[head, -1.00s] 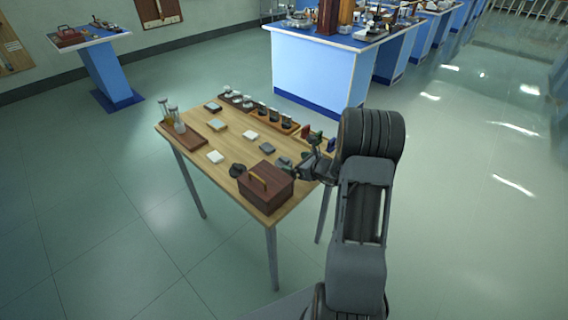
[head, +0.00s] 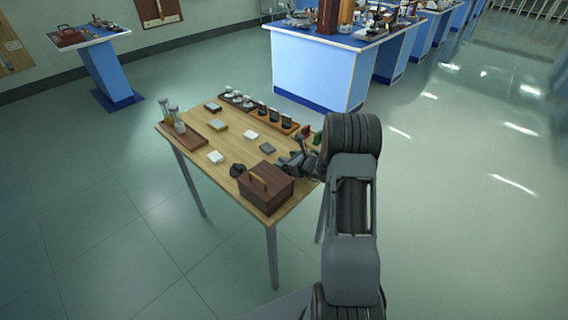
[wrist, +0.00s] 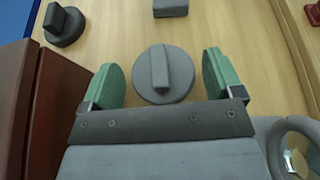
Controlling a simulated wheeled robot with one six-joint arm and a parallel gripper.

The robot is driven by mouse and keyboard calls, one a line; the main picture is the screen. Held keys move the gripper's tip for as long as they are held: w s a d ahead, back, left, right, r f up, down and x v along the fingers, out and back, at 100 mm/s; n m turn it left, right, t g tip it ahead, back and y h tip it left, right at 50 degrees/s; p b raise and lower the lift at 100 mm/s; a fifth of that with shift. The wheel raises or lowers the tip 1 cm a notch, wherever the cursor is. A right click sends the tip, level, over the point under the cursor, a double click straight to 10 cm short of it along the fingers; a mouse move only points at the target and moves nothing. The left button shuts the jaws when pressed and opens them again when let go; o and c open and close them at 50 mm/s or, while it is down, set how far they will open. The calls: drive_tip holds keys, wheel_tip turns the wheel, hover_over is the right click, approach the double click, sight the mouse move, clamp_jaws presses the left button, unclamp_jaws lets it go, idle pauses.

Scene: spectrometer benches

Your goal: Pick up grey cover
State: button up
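The grey cover (wrist: 150,88) is a round disc with a raised bar handle, lying on the wooden table (wrist: 115,30). In the wrist view it sits between the two green-padded fingers of my gripper (wrist: 163,72), which is open, with a gap on each side. In the head view my gripper (head: 288,163) is low over the table's right side, beside the brown box, and I cannot make out the grey cover there. A second, darker round cover (wrist: 66,22) with a knob lies at the upper left of the wrist view; it also shows in the head view (head: 237,170).
The brown box (head: 266,192) stands close left of my gripper, its wall (wrist: 50,110) near the left finger. A grey block (wrist: 171,7) lies beyond the cover. A wooden rack (head: 272,118) and a tray with glassware (head: 186,138) stand along the table's far edges.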

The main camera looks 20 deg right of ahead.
drive_tip(key=c, duration=0.7)
drive_tip(key=shift+r, duration=0.1)
